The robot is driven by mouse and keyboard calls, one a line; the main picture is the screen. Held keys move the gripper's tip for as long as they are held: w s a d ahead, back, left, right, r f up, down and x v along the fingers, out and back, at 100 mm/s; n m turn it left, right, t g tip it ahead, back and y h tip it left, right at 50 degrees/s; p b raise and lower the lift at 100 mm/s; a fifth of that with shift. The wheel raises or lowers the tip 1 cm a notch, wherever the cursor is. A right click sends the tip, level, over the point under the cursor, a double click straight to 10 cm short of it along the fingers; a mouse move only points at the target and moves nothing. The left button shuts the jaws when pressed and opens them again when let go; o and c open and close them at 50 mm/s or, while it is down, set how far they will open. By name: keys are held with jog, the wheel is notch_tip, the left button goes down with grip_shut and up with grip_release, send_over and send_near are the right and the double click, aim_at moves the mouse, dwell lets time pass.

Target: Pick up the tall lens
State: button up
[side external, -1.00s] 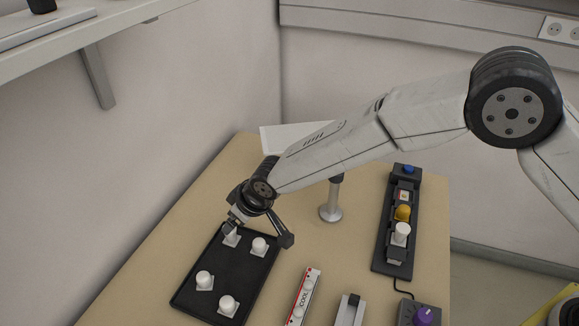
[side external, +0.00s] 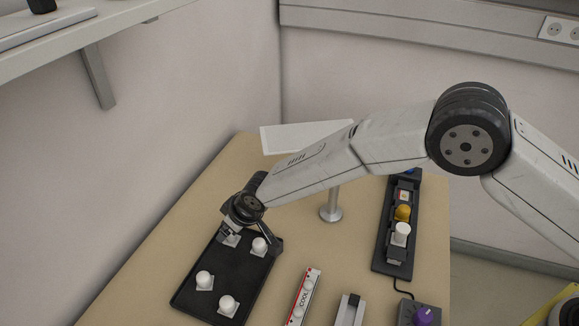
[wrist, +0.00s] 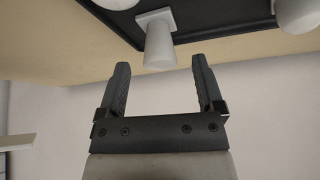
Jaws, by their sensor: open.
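The tall lens, a white tapered piece on a square base, stands at the back left of the black tray (side external: 222,284). In the wrist view the tall lens (wrist: 160,46) shows between and just beyond my fingertips, with its base towards the tray. In the side view my gripper (side external: 250,243) is over the tray's back end and mostly hides this lens (side external: 231,241). My gripper (wrist: 160,64) is open, with one finger on each side of the lens's line and nothing held. Contact with the lens cannot be seen.
Other shorter white lenses stand on the tray, one (side external: 260,246) close by my right finger, others (side external: 204,280) nearer the front. Right of the tray are a "COOL" strip (side external: 303,300), a lamp stand (side external: 331,212) and a black rail (side external: 385,250) with coloured parts.

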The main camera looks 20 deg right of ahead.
jog(key=shift+x, duration=1.15)
grip_shut()
